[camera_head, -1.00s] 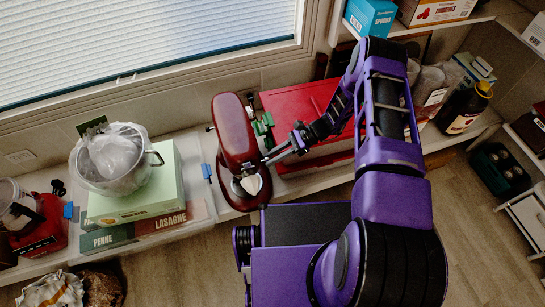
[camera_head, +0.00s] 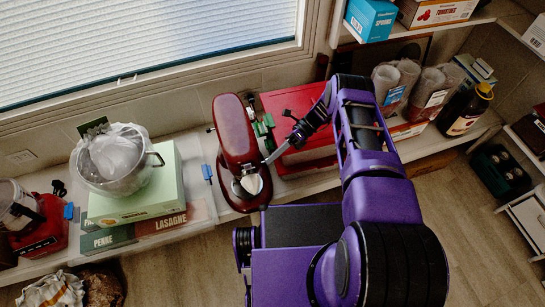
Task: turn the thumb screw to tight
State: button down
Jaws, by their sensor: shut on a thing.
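A dark red stand mixer (camera_head: 233,128) stands on the shelf, with a pale beater or bowl part (camera_head: 251,184) under the front of its head. My gripper (camera_head: 267,160) reaches in from the right, and its narrow fingers end at the right side of the mixer head. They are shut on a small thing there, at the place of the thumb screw. The thumb screw itself is too small and too covered by the fingers to make out, so its angle cannot be read.
A red box (camera_head: 292,101) and green items (camera_head: 262,130) stand close behind my wrist. A steel bowl (camera_head: 113,182) on a pale green box (camera_head: 179,180) is to the left. Rolled cups (camera_head: 386,82) and a dark bottle (camera_head: 463,110) are to the right.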

jog(key=shift+w+m+g, duration=0.1)
jog(key=shift+m+g, duration=0.2)
jog(key=shift+m, duration=0.1)
dwell(0.3)
jog(key=c, duration=0.8)
grip_release()
jog(key=shift+o, duration=0.2)
jog(key=v, duration=0.6)
jog(key=shift+w+a, duration=0.1)
jog(key=shift+a, duration=0.05)
jog(key=shift+w+d+r, duration=0.2)
jog(key=shift+w+d, duration=0.05)
jog(key=shift+d, duration=0.45)
